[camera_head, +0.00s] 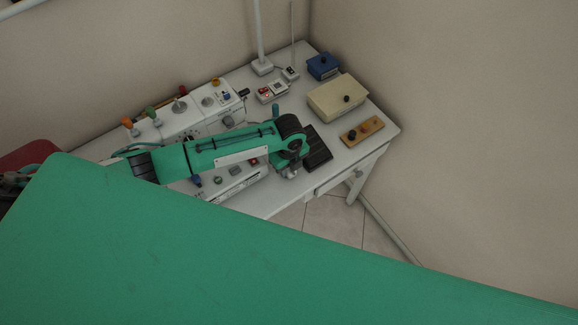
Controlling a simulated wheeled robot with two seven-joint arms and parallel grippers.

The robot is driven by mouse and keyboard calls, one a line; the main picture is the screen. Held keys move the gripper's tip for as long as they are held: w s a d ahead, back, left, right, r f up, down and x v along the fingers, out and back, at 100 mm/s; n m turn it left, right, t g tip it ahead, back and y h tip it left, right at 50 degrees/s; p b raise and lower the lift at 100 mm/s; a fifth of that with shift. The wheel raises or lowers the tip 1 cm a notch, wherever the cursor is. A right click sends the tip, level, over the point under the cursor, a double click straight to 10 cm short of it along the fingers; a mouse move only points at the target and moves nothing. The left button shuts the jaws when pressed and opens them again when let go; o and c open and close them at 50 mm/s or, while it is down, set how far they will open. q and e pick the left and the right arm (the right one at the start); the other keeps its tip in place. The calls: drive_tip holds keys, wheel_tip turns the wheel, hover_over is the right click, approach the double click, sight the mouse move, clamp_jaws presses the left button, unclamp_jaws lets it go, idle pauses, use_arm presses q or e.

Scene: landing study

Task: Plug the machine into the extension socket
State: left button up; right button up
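The white machine (181,122) stands on the left of the white table, with several coloured spools and knobs on top. My arm crosses in front of it and hides its middle. A small white block with a red switch (266,93), which looks like the extension socket, lies behind the machine's right end. A smaller white piece (290,74) lies just beyond it; I cannot tell whether it is a plug. My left gripper (291,172) is over the table near the machine's right front, pointing down. Its fingers are too small and dark to read. My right gripper is out of view.
The white table (376,130) also bears a black flat pad (318,148), a cream box (337,97), a blue box (322,67) and a wooden board with knobs (361,132). A lamp post (259,35) rises at the back. Walls close the back and right. A large green surface hides the foreground.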

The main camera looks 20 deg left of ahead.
use_arm(q)
drive_tip(key=o, duration=0.5)
drive_tip(key=shift+o, duration=0.2)
wheel_tip(320, 180, up, 14)
drive_tip(key=b, duration=0.2)
drive_tip(key=shift+f, duration=0.1)
